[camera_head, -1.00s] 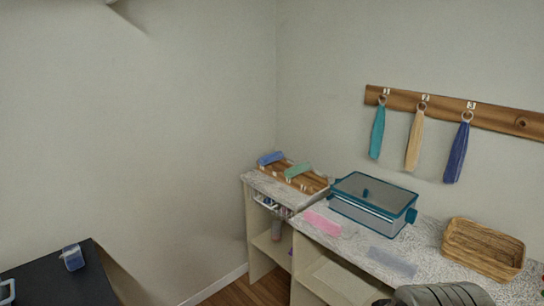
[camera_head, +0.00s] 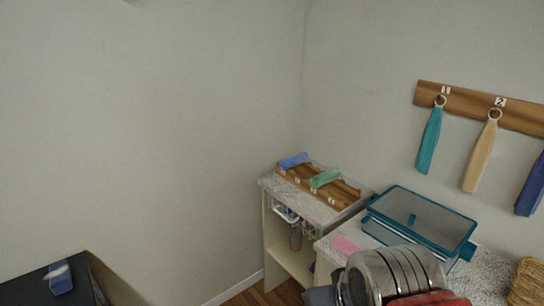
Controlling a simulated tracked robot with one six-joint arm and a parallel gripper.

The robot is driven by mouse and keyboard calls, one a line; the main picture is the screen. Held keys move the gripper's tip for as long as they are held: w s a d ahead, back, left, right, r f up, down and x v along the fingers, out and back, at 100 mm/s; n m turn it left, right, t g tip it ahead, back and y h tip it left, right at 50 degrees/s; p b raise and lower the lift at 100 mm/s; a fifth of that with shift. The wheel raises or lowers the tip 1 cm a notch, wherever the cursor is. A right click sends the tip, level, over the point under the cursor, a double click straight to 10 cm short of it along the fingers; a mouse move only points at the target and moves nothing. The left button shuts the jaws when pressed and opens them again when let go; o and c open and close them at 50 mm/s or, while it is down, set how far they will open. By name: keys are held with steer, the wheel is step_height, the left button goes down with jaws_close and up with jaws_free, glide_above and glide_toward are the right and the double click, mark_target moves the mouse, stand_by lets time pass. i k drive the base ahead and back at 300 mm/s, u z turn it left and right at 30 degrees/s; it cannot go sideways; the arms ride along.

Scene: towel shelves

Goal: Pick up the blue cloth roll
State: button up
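A blue cloth roll (camera_head: 294,160) lies at the far left end of a numbered wooden rack (camera_head: 337,193) on the corner shelf top. A green roll (camera_head: 325,178) lies on the same rack, to the right of the blue one. Another small blue item (camera_head: 60,278), with a pale part, rests on the black surface at the lower left; I cannot tell whether it is a cloth roll. A grey and red part of my arm shows at the bottom right. My gripper's fingers are not in view.
A teal-rimmed lidded box (camera_head: 420,222) stands right of the rack, near a pink cloth (camera_head: 344,244). A wicker basket (camera_head: 528,282) is at the right edge. Teal (camera_head: 429,140), beige (camera_head: 480,156) and navy (camera_head: 530,188) towels hang above. The black surface (camera_head: 30,290) is at lower left.

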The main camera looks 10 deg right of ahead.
mark_target(298, 159)
steer(key=u, duration=0.45)
steer(key=i, duration=1.3)
steer(key=u, duration=0.4)
